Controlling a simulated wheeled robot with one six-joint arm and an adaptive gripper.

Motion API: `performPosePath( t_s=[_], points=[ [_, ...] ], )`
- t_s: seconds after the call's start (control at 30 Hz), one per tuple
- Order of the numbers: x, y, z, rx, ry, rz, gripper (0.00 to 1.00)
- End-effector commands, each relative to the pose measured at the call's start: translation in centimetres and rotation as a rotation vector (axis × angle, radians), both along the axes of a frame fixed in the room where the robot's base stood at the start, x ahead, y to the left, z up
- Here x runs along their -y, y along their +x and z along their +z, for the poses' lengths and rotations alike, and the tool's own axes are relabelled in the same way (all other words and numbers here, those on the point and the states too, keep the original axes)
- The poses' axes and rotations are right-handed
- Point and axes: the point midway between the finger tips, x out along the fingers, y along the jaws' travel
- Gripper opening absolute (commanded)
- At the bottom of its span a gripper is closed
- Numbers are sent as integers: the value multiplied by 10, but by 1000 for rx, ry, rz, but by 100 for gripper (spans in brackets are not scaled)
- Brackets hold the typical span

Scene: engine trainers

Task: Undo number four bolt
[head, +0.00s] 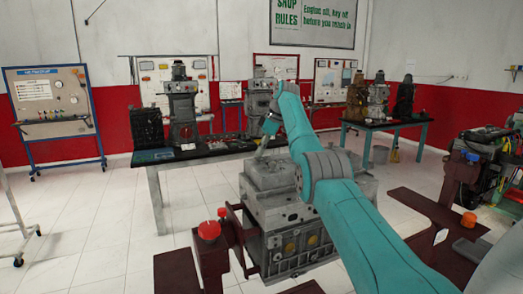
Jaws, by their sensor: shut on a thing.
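A grey engine block (283,215) stands on a dark red stand (208,262) in the middle of the head view. Its flat top (262,178) faces up, partly hidden behind my teal arm. My gripper (261,152) is small in this view, above the far part of the block's top. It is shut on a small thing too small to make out. Individual bolts and their numbers cannot be told apart. I cannot tell whether the gripper or what it holds touches the block.
An orange-red knob (209,230) sits on the stand's left arm. A dark-topped bench (158,166) with engines stands behind. A teal table (424,124) with more engines stands back right. Another engine (475,165) is at the right edge.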

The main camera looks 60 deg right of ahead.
Motion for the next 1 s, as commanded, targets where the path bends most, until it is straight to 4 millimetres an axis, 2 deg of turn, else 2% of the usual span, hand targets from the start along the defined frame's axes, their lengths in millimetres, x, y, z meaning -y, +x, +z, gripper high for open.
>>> performPosePath(
  t_s=[0.1,0.13,0.2,0.23,0.6,1.0],
  points=[
    [0,0,0,-1,0,-1,0],
    [0,0,0,-1,0,-1,24],
    [0,0,0,-1,0,-1,42],
    [0,0,0,-1,0,-1,45],
    [1,-2,4,0,0,-1,45],
    [9,-21,56,0,-1,0,45]
  ],
)
